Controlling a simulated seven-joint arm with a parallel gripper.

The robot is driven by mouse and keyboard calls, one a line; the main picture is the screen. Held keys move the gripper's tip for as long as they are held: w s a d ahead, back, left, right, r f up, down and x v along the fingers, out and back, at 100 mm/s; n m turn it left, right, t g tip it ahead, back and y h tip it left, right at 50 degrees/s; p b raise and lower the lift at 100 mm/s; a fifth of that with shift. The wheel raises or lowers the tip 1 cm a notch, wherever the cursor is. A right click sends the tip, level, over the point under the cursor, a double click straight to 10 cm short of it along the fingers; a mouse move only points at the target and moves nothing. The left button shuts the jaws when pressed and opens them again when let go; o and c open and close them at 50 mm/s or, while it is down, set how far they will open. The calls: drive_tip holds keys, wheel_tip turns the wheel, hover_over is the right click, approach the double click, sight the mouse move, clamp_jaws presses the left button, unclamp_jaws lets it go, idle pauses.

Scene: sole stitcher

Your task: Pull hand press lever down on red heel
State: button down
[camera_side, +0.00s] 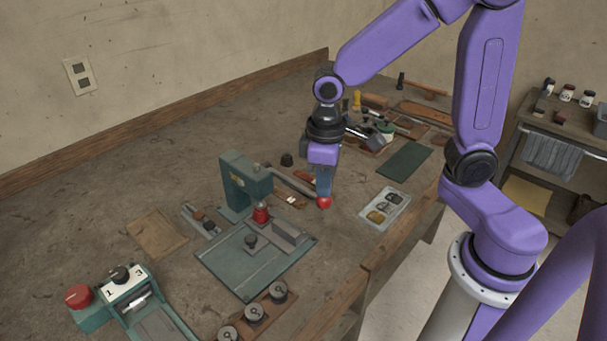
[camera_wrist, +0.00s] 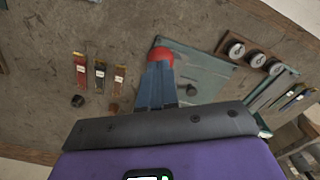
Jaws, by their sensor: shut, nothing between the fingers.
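The green hand press (camera_side: 240,186) stands at the back of its green base plate (camera_side: 228,270). Its grey lever (camera_side: 292,183) slants down to the right and ends in a red ball knob (camera_side: 324,203). A small red piece (camera_side: 261,214) sits under the press head; I cannot tell if it is the red heel. My gripper (camera_side: 324,194) points down, shut and empty, with its fingertips at the top of the knob. In the wrist view the shut fingers (camera_wrist: 157,72) partly cover the red knob (camera_wrist: 161,54); the press body is not clear there.
A grey tray with several small parts (camera_side: 385,207) lies right of the knob. A teal device with a red knob (camera_side: 115,295) and a wooden holder with several discs (camera_side: 254,312) are at the front. A dark green mat (camera_side: 404,161) lies behind right. The bench's right edge is close.

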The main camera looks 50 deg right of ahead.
drive_tip(key=shift+f, duration=0.1)
drive_tip(key=shift+s+f, duration=0.1)
drive_tip(key=shift+f, duration=1.55)
drive_tip(key=shift+r, duration=0.1)
wheel_tip(320, 180, up, 11)
drive_tip(key=shift+w, duration=0.25)
idle(1.3)
drive_tip(key=s+d+f+n, duration=0.1)
drive_tip(key=s+f+n, duration=0.1)
drive_tip(key=s, duration=0.6)
drive_tip(key=s+d+f+n, duration=0.2)
drive_tip(key=s+f+n, duration=0.1)
drive_tip(key=s, duration=0.5)
drive_tip(key=shift+s+d+n, duration=0.3)
drive_tip(key=shift+n, duration=0.5)
